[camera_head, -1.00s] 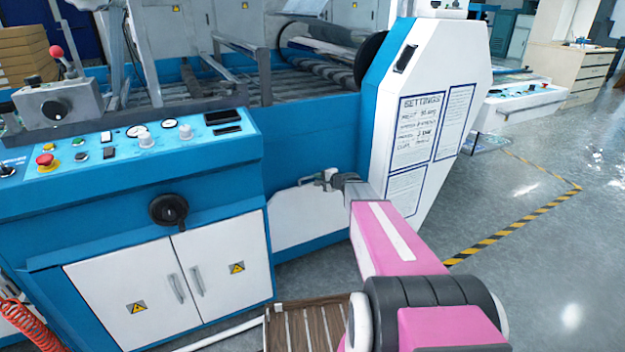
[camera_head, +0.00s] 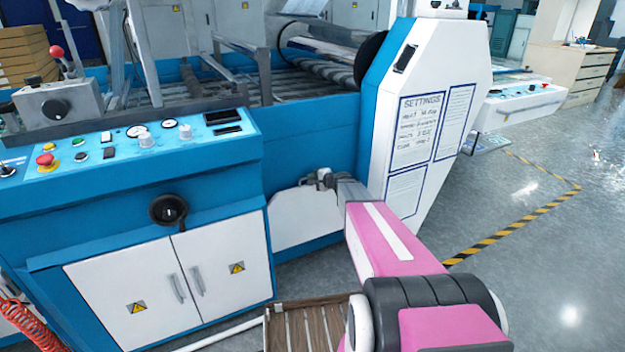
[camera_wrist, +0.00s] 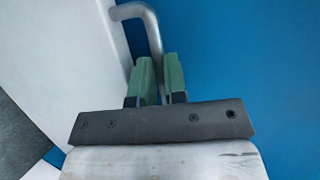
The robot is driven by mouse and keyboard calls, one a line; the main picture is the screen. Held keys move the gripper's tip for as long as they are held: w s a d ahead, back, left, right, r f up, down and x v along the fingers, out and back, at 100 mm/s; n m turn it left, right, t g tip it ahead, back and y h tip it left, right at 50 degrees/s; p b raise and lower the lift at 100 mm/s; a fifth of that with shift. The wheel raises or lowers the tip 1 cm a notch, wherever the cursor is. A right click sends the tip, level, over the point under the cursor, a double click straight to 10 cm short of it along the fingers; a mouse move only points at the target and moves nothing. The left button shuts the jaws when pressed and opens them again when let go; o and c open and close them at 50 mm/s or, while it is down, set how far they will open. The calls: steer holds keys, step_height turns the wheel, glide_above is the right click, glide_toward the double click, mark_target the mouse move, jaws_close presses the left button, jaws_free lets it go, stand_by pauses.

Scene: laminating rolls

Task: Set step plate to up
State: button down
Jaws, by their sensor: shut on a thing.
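The step plate looks to be the white panel (camera_head: 300,220) low on the blue machine's side, left of the white side housing. In the wrist view the white panel (camera_wrist: 70,60) fills the upper left, with a bent grey bar handle (camera_wrist: 150,28) standing off its edge. My gripper (camera_head: 322,178) is at the panel's upper right in the head view. In the wrist view my gripper's green fingers (camera_wrist: 158,75) are closed around the lower end of the handle. The exact contact is partly hidden between the fingers.
A control desk (camera_head: 140,140) with knobs and a red button, above white cabinet doors (camera_head: 170,280), stands at left. The white housing (camera_head: 425,110) with settings sheets rises close right of my gripper. A slatted wooden piece (camera_head: 305,325) lies low in front. Floor at right is open.

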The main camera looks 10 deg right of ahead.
steer(key=shift+s+d+f, duration=0.1)
steer(key=shift+s+d, duration=0.05)
steer(key=shift+s, duration=0.4)
steer(key=shift+s+d, duration=0.15)
steer(key=shift+s, duration=0.35)
steer(key=c, duration=1.4)
jaws_free()
steer(key=shift+c, duration=0.2)
steer(key=v, duration=1)
steer(key=shift+s+d, duration=0.2)
steer(key=shift+d, duration=0.1)
